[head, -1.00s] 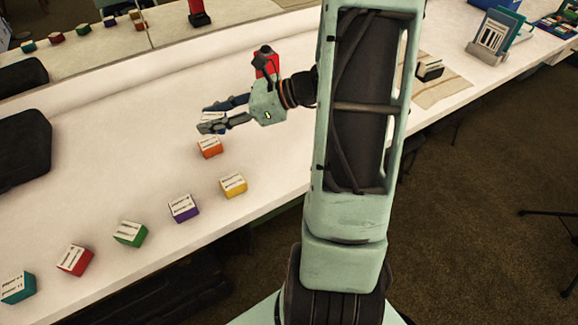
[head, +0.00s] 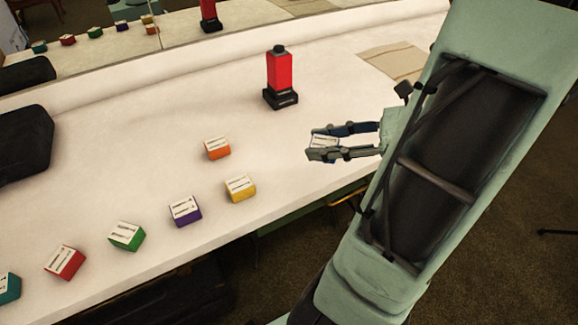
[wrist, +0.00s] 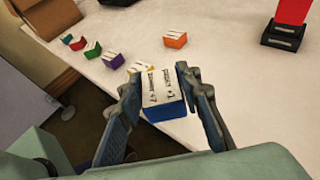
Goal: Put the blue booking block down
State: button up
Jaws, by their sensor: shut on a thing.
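The blue booking block (wrist: 165,107) has a white printed label on top and blue sides. It sits between the two fingers of my gripper (wrist: 157,82) in the wrist view. In the head view my gripper (head: 318,143) is shut on it, near the front edge of the white table (head: 120,175). There only the block's pale label (head: 323,141) shows clearly, and the fingers hide most of its sides. The block looks raised over the table, but its exact height is hard to tell.
An orange block (head: 217,149) and a yellow block (head: 240,189) lie left of my gripper. Purple (head: 185,211), green (head: 126,236), red (head: 65,262) and teal (head: 8,288) blocks line the front. A red device on a black base (head: 281,78) stands behind. Table between is clear.

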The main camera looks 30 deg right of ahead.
jog(key=b, duration=0.3)
send_over(289, 172)
jog(key=f, duration=0.7)
jog(key=shift+s+d, duration=0.15)
jog(key=shift+s, duration=0.05)
jog(key=shift+w+f+b, duration=0.15)
jog(key=shift+f+b, duration=0.1)
jog(key=shift+f, duration=0.6)
jog(key=shift+w+f+b, duration=0.1)
jog(key=shift+f+b, duration=0.1)
jog(key=shift+f, duration=0.65)
jog(key=shift+f, duration=0.25)
jog(key=o, duration=1.2)
jog(key=shift+r, duration=0.1)
jog(key=shift+c, duration=0.2)
jog(key=shift+r, duration=0.2)
jog(key=p+v, duration=0.3)
jog(key=v, duration=0.8)
jog(key=shift+s+d+r, duration=0.1)
jog(key=shift+s+d, duration=0.15)
jog(key=shift+s, duration=0.1)
